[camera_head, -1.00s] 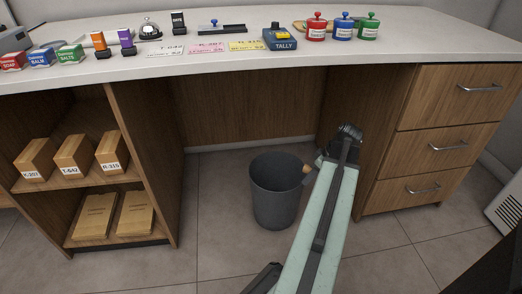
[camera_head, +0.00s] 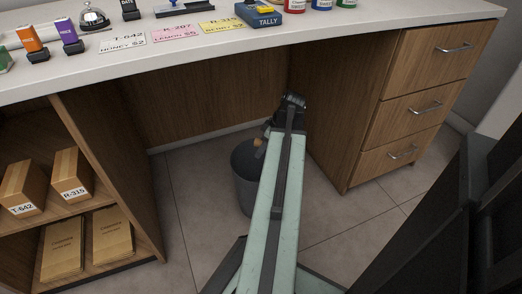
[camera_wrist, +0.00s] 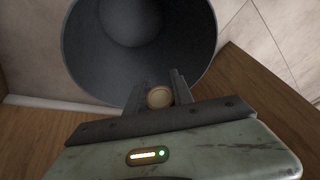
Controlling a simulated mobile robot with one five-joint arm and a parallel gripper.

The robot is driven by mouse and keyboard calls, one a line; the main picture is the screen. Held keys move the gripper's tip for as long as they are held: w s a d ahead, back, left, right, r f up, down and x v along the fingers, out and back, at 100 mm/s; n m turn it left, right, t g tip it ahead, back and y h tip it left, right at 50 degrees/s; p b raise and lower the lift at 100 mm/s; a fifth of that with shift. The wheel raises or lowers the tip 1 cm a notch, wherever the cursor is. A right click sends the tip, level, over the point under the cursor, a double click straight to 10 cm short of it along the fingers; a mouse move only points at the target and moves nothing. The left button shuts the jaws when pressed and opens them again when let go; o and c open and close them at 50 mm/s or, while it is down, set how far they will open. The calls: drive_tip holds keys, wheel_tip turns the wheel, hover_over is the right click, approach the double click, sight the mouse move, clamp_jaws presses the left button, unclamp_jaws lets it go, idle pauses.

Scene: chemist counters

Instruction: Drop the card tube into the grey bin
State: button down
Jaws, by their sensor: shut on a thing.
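The card tube (camera_wrist: 159,97) is held end-on between the two fingers of my gripper (camera_wrist: 158,90) in the wrist view. Its tan end also shows beside my arm in the head view (camera_head: 259,142). The grey bin (camera_head: 242,183) stands on the floor under the counter, partly hidden behind my arm. In the wrist view the open bin (camera_wrist: 82,45) fills the upper middle, and the tube shows against its near rim. My gripper is shut on the tube, close to the bin's mouth. I cannot tell the tube's exact height over the rim.
The white counter (camera_head: 330,35) runs above, with stamps, price cards and a blue tally box (camera_head: 259,16). A wooden drawer unit (camera_head: 405,110) stands right of the bin. Open shelves with cartons (camera_head: 70,176) stand at left. Tiled floor is clear around the bin.

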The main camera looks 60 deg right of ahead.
wheel_tip(320, 180, down, 8)
drive_tip(key=b, duration=0.6)
drive_tip(key=shift+r+b, duration=0.15)
drive_tip(key=shift+b, duration=0.15)
drive_tip(key=c, duration=1)
unclamp_jaws()
wheel_tip(320, 180, up, 7)
drive_tip(key=p, duration=0.7)
